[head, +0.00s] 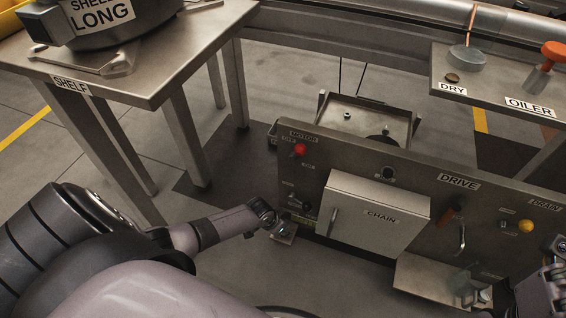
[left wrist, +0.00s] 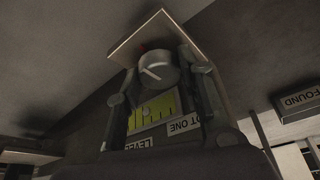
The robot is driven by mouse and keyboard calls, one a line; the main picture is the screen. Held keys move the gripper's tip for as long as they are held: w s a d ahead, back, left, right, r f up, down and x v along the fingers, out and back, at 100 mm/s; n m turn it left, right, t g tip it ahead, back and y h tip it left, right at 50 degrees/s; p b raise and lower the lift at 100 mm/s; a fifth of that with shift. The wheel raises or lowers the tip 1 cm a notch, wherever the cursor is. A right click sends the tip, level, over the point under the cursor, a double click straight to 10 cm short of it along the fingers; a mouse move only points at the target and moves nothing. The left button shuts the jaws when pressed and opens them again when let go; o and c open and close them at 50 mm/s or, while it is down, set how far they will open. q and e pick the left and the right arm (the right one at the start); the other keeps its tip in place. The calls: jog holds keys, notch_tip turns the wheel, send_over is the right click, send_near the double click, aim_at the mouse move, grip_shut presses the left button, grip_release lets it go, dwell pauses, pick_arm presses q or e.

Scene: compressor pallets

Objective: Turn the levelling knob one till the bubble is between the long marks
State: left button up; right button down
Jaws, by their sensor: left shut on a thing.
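The levelling knob (left wrist: 158,72) is a round grey knob with a pale line across its face, in the left wrist view. My left gripper (left wrist: 163,78) has one finger on each side of it and is shut on it. In the head view my left gripper (head: 268,217) is low at the left end of the drive panel and hides the knob. The yellow-green level vial (left wrist: 155,108) with dark marks shows between my fingers, partly covered; I cannot tell where the bubble lies. A cut-off label (left wrist: 184,126) ends in "OT ONE". My right gripper (head: 556,262) is partly cut off at the right edge.
The drive panel (head: 340,157) carries a red knob (head: 300,150), a chain cover (head: 375,218) and a yellow knob (head: 526,226). A shelf table (head: 150,85) stands at the left. The oiler shelf (head: 490,90) is at the upper right.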

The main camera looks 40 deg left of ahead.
pick_arm(q)
jog(key=shift+a+f+m+h+b, duration=0.1)
jog(key=shift+m+h+b, duration=0.4)
jog(key=shift+m, duration=0.6)
jog(key=shift+m+g+h+b, duration=0.3)
jog(key=shift+m+b, duration=0.4)
jog(key=shift+m, duration=0.4)
jog(key=o, duration=1.2)
jog(key=shift+c, duration=0.2)
jog(key=v, duration=1.2)
jog(key=shift+w, duration=0.15)
